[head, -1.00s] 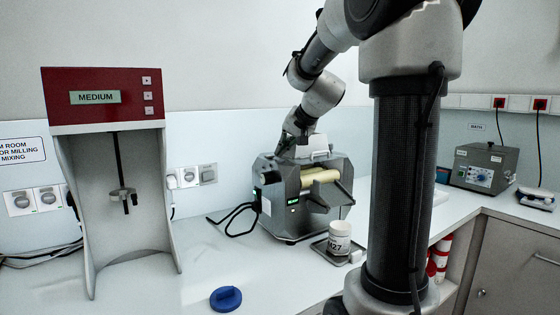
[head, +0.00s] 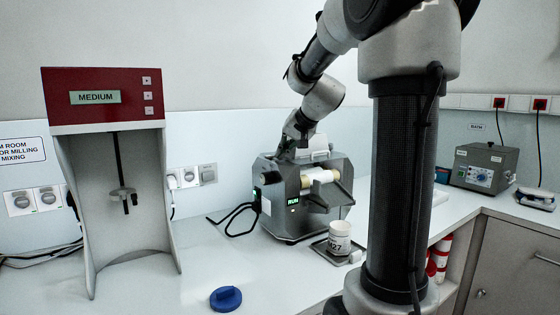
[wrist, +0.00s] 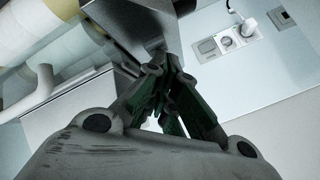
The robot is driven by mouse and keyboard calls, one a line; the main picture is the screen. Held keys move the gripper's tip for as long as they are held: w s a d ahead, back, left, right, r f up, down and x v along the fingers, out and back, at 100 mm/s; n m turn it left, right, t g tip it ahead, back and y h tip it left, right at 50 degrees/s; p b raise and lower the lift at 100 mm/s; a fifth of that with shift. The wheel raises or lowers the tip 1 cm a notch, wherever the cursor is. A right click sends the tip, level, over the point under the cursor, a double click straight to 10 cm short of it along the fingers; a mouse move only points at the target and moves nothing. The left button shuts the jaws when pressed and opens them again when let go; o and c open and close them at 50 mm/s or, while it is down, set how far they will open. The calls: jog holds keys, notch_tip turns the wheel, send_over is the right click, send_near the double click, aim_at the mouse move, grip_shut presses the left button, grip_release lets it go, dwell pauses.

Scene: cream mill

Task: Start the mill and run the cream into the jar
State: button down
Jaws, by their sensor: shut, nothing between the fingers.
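The grey mill (head: 300,222) stands on the counter in the head view, with a lit green display reading RUN on its front. Its roller (head: 320,177) looks mostly white with a cream band at one end. The rollers also show at the upper left of the wrist view (wrist: 55,50). The white jar (head: 339,238), marked M27, stands upright on a small tray (head: 322,250) in front of the mill. Its inside cannot be seen. My gripper (wrist: 165,65) is shut and empty at the mill's left side; its fingertips are partly hidden in the head view.
A red-topped mixer (head: 104,110) with a MEDIUM display stands on the left. A blue lid (head: 226,298) lies on the counter in front. A grey box device (head: 484,166) and a scale (head: 537,198) stand at the right. A black cable lies left of the mill.

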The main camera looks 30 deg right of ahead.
dwell(0.4)
jog(key=shift+r, duration=0.75)
jog(key=shift+r, duration=0.1)
jog(key=shift+r, duration=2.4)
jog(key=s+a+f+n+g, duration=0.1)
jog(key=s+f, duration=0.4)
jog(key=s, duration=0.5)
jog(key=s+a+f+n+g, duration=0.2)
jog(key=s+a+f+n, duration=0.2)
jog(key=s, duration=0.6)
jog(key=s+a+f+n+g+h, duration=0.1)
jog(key=s+a+f+n+g, duration=0.1)
jog(key=s+f, duration=0.4)
jog(key=s+a, duration=0.1)
jog(key=s, duration=0.4)
jog(key=shift+a+f, duration=0.15)
jog(key=shift+f, duration=0.1)
